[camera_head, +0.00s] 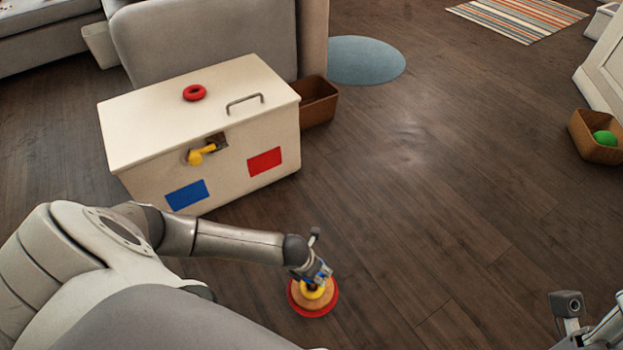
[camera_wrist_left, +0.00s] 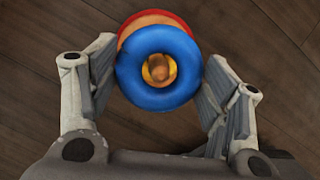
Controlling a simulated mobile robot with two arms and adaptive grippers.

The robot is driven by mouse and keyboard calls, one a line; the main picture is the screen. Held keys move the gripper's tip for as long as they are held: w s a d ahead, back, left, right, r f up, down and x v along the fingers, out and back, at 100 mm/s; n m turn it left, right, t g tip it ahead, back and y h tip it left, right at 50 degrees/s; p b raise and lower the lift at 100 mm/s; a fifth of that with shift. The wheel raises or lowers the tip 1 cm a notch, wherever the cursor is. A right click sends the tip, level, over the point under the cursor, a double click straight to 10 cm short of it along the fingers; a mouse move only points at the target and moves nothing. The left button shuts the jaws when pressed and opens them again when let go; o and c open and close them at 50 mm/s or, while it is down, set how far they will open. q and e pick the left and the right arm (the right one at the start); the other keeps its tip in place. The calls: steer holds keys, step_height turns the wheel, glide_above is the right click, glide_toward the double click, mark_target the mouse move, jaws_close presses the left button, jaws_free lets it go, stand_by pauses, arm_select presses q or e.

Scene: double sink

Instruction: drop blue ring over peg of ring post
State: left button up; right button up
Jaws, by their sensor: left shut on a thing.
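The ring post (camera_head: 301,308) stands on the floor at lower centre in the head view, with a red bottom, a tan layer and a yellow ring. My left gripper (camera_head: 317,277) is right at its top. In the left wrist view, the gripper (camera_wrist_left: 158,88) is shut on the blue ring (camera_wrist_left: 128,88), gripping opposite sides of it. Through the ring's hole I see yellow and the tan peg tip (camera_wrist_left: 158,68). Red and orange edges show beyond the ring. I cannot tell whether the peg passes into the hole. My right wrist shows at the lower right corner, its fingers unclear.
A white chest (camera_head: 140,120) stands behind my left arm, with a red ring (camera_head: 194,92) on its lid and a yellow lever (camera_head: 200,153) on its front. A brown bin (camera_head: 318,104) is beside it. A basket (camera_head: 592,150) holds a green thing. Floor right of the post is clear.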

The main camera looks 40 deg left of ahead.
arm_select(q)
steer(key=o, duration=1.1)
steer(key=shift+c, duration=0.2)
steer(key=v, duration=1.2)
